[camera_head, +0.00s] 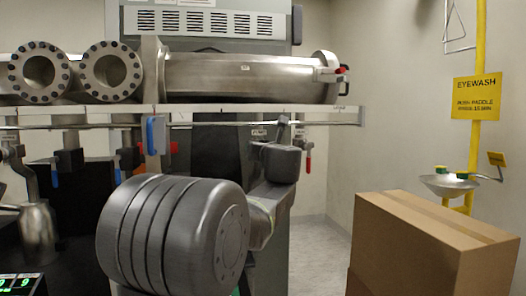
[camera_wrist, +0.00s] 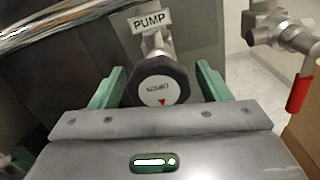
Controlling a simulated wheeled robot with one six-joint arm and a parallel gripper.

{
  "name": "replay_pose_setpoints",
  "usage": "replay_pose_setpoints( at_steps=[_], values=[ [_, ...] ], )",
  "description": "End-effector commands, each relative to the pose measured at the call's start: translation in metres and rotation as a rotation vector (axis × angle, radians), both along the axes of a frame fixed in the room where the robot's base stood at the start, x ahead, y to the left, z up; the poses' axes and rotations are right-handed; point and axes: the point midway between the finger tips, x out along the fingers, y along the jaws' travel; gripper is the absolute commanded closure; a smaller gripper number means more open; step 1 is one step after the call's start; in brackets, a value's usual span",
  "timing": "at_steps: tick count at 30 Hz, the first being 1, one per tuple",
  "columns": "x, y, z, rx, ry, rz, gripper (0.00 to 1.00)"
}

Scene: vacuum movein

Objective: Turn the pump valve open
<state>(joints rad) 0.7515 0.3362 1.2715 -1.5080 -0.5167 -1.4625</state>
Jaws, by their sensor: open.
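The pump valve's dark round knob (camera_wrist: 160,88) is in the middle of the wrist view, below a white PUMP label (camera_wrist: 149,21). Its pale face shows the word OPEN, upside down in the picture, and a red pointer mark. My gripper (camera_wrist: 161,68) has green fingers, one on each side of the knob, and is open. Gaps show beside the knob, though I cannot tell whether either finger touches it. In the head view my own arm hides the gripper and the knob.
A red-handled valve (camera_wrist: 299,92) is at the right in the wrist view. A steel tube (camera_head: 245,78) and two bolted flanges (camera_head: 112,71) lie above my arm. A cardboard box (camera_head: 410,240) and an eyewash station (camera_head: 448,183) stand at the right.

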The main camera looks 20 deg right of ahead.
Motion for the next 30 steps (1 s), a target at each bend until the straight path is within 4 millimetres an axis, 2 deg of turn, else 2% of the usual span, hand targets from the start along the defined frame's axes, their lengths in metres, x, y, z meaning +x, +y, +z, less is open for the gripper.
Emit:
replay_pose_setpoints(
  at_steps=[5, 8, 15, 21, 25, 30],
  values=[
    [-0.012, 0.002, 0.001, 0.0, -0.002, -0.002, 0.3],
    [-0.028, 0.007, 0.001, 0.0, -0.002, -0.001, 0.3],
    [-0.081, 0.019, 0.001, -0.001, -0.001, -0.004, 0.3],
    [-0.116, 0.027, 0.001, -0.001, 0.0, -0.003, 0.3],
    [-0.129, 0.03, 0.0, -0.001, 0.001, -0.002, 0.3],
    [-0.135, 0.032, 0.0, 0.0, 0.001, -0.001, 0.3]
  ],
)
